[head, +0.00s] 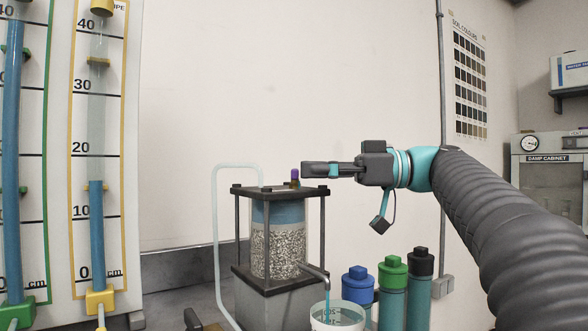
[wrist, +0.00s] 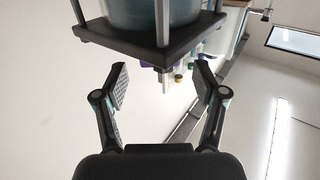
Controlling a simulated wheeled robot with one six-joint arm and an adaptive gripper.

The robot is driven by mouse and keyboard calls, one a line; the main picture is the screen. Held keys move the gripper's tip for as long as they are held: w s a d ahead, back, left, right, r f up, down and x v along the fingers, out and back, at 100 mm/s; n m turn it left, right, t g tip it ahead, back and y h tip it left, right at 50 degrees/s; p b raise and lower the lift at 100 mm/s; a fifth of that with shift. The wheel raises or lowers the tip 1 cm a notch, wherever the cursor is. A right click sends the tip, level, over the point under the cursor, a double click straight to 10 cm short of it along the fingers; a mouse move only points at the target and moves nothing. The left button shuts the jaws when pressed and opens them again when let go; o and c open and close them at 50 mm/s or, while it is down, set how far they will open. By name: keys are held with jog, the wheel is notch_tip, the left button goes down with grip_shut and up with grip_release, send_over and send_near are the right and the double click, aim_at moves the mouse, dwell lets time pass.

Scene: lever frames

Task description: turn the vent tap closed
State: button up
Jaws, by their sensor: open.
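The vent tap (head: 295,178) is a small purple-topped fitting standing on the dark top plate (head: 262,192) of a clear cell filled with grey gravel and blue water. My gripper (head: 306,169) reaches in from the right, level, just above the plate, with its fingertips close to the right of the tap. In the wrist view, which looks upside down, my gripper (wrist: 161,84) is open and empty. The purple tap (wrist: 148,65) shows beyond and between the fingers, partly hidden at the plate's edge. I cannot tell its handle angle clearly.
Posts hold the cell's plates. A pale tube (head: 217,235) loops at its left. A beaker (head: 337,318) stands under the spout. Blue (head: 358,286), green (head: 393,275) and black-capped (head: 420,265) bottles stand to the right. Scaled gauge tubes (head: 96,230) stand at the left.

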aim_at(295, 170)
jog(key=shift+a, duration=1.55)
jog(key=c, duration=1.2)
